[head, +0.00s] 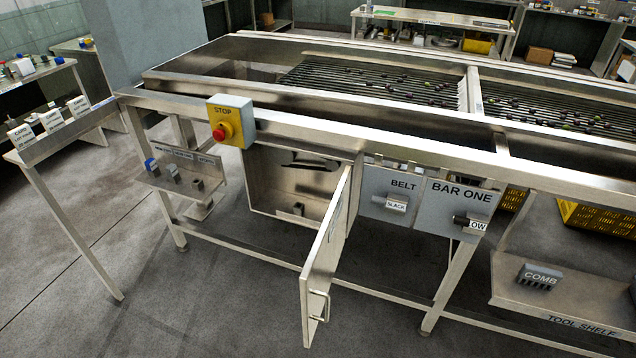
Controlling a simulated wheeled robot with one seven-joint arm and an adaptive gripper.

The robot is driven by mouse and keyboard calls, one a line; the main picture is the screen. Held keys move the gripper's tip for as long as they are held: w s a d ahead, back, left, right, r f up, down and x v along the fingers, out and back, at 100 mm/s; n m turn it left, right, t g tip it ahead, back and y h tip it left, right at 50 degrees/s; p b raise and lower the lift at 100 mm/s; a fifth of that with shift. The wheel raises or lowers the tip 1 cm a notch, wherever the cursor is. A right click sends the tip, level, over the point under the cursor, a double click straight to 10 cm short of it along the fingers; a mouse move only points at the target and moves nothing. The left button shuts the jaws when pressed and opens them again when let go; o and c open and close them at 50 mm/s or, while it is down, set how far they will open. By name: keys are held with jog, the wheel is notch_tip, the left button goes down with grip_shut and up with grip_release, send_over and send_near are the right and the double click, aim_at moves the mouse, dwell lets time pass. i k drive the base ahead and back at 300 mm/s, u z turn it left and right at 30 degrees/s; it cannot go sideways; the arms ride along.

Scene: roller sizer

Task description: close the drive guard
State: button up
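The drive guard (328,262) is a metal door that stands swung open, out toward the front of the machine. It is hinged at the right side of its opening, and a small bar handle (319,306) sits near its free edge. Behind it the open drive compartment (285,181) shows a dark slot-like shape on its back wall and a small dark block on its floor. The lower right of the compartment is partly hidden by the door. My gripper is not in view.
A yellow stop box (231,122) with a red button is above the compartment. BELT (396,193) and BAR ONE (456,207) panels are to the right. A small shelf (182,178) sticks out at left. A low rail (250,254) runs below; the floor in front is clear.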

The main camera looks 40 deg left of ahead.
aim_at(316, 277)
jog(key=u, duration=0.15)
jog(key=i, duration=0.65)
jog(key=u, duration=1)
jog(key=i, duration=0.5)
jog(key=u, duration=0.6)
